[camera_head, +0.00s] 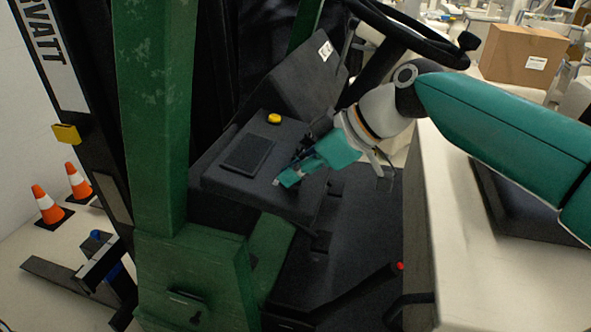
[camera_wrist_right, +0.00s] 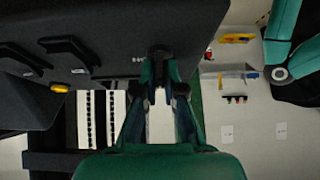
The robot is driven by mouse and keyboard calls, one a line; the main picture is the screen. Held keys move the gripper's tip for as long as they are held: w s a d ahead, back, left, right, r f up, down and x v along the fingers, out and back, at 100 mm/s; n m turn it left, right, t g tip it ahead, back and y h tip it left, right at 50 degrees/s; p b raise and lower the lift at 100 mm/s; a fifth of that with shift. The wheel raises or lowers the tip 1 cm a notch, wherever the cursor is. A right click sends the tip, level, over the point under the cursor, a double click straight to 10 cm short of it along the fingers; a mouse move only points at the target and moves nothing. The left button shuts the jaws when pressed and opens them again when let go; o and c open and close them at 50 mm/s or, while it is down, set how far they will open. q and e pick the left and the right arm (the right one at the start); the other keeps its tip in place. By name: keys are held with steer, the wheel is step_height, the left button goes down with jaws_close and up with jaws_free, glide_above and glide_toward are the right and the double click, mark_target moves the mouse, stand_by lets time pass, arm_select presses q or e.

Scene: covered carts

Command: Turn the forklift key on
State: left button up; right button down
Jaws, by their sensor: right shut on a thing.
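The forklift's dark dashboard (camera_head: 240,185) is in the middle of the head view, with a flat black panel and a yellow button (camera_head: 274,118) on it. My right gripper (camera_head: 284,176) is at the right part of this dashboard. In the right wrist view its fingers (camera_wrist_right: 161,84) are closed around a small dark piece (camera_wrist_right: 159,53) at the dashboard's edge. This piece seems to be the key, but its shape and turn angle are too dark to tell. In the head view the gripper hides it. My left gripper is out of view.
The steering wheel (camera_head: 420,32) is above and to the right of the dashboard. A green pillar (camera_head: 155,110) rises on the left. A lever with a red tip (camera_head: 399,266) is below. Orange cones (camera_head: 47,205) stand at far left. A cardboard box (camera_head: 522,55) is at upper right.

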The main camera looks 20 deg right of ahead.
steer(key=shift+m, duration=0.4)
steer(key=shift+m+t+h+b, duration=0.3)
steer(key=shift+m+t+h, duration=0.25)
steer(key=shift+m, duration=0.35)
steer(key=m+t+h, duration=0.1)
steer(key=m, duration=0.2)
steer(key=shift+r+m+h+p, duration=0.1)
steer(key=shift+m+h+p, duration=0.25)
steer(key=shift+m, duration=0.05)
steer(key=m+h, duration=0.1)
steer(key=m, duration=0.2)
steer(key=m+h, duration=0.2)
steer(key=m, duration=0.1)
steer(key=shift+d+t, duration=0.1)
steer(key=shift+t, duration=0.25)
steer(key=c, duration=1.3)
jaws_free()
